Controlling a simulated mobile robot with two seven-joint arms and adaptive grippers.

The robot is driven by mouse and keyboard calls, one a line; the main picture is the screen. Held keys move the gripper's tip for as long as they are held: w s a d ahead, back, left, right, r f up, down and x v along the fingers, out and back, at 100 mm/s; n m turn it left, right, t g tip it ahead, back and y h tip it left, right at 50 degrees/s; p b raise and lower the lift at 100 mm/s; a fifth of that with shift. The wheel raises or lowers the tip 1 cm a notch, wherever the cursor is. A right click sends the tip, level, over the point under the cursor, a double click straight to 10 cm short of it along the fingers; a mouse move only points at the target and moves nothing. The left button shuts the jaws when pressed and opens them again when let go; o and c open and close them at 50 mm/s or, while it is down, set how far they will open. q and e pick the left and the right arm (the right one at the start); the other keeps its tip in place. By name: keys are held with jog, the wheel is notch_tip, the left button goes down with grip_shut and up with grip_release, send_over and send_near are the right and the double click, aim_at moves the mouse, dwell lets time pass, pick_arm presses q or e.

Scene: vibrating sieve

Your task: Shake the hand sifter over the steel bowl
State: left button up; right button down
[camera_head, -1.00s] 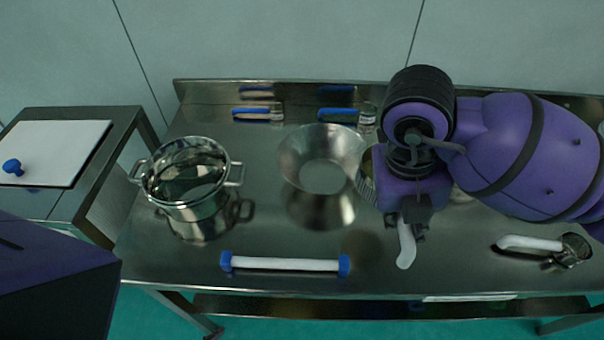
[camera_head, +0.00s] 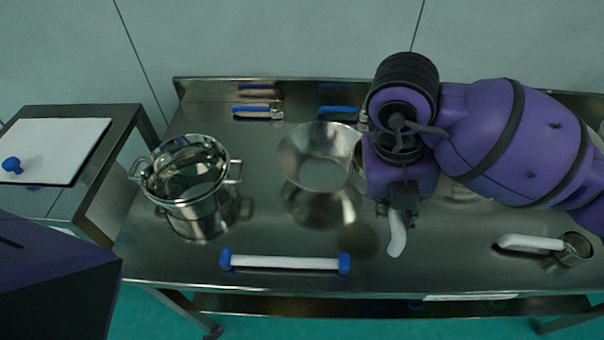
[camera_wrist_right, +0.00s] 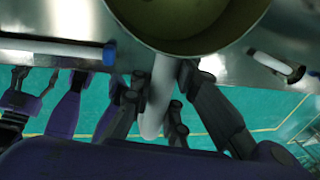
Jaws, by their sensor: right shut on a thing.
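The steel bowl (camera_head: 298,160) stands at the middle of the table, wide rim up. My right gripper (camera_head: 397,205) is shut on the white handle of the hand sifter (camera_head: 398,236). My wrist hides most of the sifter; a sliver of its round body shows close against the bowl's right rim in this view. In the right wrist view the sifter's round drum (camera_wrist_right: 185,40) fills the top, its handle between my right fingers (camera_wrist_right: 160,92). I cannot tell how much of the sifter is above the bowl. My left gripper (camera_wrist_right: 30,85) is open and empty in the right wrist view.
A steel pot (camera_head: 195,205) stands left, a white rolling pin (camera_head: 285,263) with blue ends lies in front, and a white-handled metal cup (camera_head: 572,249) lies right. Blue-handled tools (camera_head: 252,111) lie at the back. A side table (camera_head: 130,125) holds a white board (camera_head: 60,145).

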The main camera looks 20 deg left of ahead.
aim_at(356, 171)
jog(key=shift+w+a+b, duration=0.35)
jog(key=shift+w+a, duration=0.9)
jog(key=shift+a, duration=0.65)
jog(key=shift+w+a+b, duration=0.4)
jog(key=shift+w+a, duration=0.8)
jog(key=shift+a, duration=0.7)
jog(key=shift+w+a+b, duration=0.35)
jog(key=shift+w+a, duration=0.9)
jog(key=shift+a, duration=0.65)
dwell(0.5)
jog(key=shift+w+a, duration=0.1)
jog(key=shift+a, duration=0.05)
dwell(0.4)
dwell(0.3)
